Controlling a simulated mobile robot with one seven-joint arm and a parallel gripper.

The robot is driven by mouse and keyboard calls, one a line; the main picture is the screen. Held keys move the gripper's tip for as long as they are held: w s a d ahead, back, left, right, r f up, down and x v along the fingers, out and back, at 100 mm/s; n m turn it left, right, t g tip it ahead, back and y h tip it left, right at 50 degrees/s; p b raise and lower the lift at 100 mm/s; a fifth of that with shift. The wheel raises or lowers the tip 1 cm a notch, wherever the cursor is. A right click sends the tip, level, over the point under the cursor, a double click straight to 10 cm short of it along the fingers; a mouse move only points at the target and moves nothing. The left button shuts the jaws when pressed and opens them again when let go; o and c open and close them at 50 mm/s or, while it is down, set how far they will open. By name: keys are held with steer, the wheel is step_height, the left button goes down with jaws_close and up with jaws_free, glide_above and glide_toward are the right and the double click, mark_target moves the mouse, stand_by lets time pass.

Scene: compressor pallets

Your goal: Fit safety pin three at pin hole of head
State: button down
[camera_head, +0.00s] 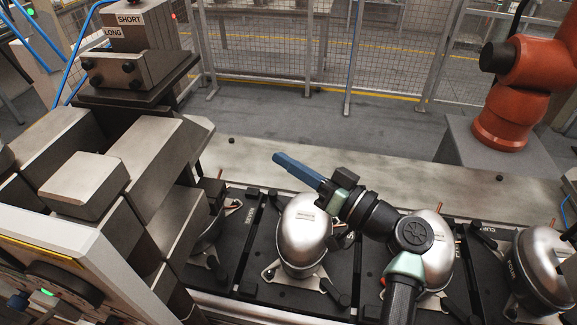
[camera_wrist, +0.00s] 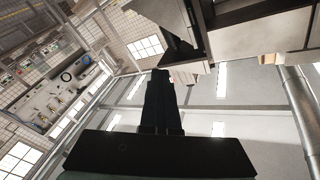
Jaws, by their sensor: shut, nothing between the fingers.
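The press-like head (camera_head: 120,70) stands at the left, with SHORT and LONG labels on its upper block and several dark round fittings or holes on the front. I cannot tell which is the pin hole. No safety pin can be made out in either view. My gripper (camera_head: 277,158) is over the pallet line, right of the head and apart from it, with its blue fingers pointing up-left. In the wrist view my gripper (camera_wrist: 162,74) has its dark fingers together, with nothing between them. They point up toward a bright ceiling, with grey block faces above.
Silver compressors (camera_head: 304,235) sit on black pallets along the line below my arm; another (camera_head: 540,270) is at the right. A red robot arm (camera_head: 510,95) stands at the back right. A mesh fence (camera_head: 270,45) lies behind. The pale ledge (camera_head: 400,170) beyond the pallets is mostly clear.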

step_height(320, 180, up, 12)
steer(key=w+n+g+y+b, duration=0.1)
steer(key=n+g+y+b, duration=0.2)
steer(key=g+b, duration=0.1)
steer(key=shift+w+d+n+g, duration=0.15)
steer(key=shift+w+n+g, duration=0.25)
steer(key=shift+g, duration=0.4)
stand_by(2.4)
steer(key=shift+r, duration=0.1)
stand_by(0.7)
steer(key=shift+s+a+f+b+x, duration=0.15)
steer(key=shift+s+f+b+x, duration=0.3)
steer(key=shift+x, duration=2.5)
steer(key=shift+s+a+f+b+x, duration=0.2)
steer(key=shift+b+x, duration=0.4)
steer(key=shift+x, duration=2.4)
steer(key=shift+s+a+f+b+x, duration=0.1)
steer(key=shift+s+f+b+x, duration=0.35)
steer(key=shift+x, duration=2.5)
steer(key=shift+w+a+r, duration=0.1)
steer(key=shift+a, duration=0.25)
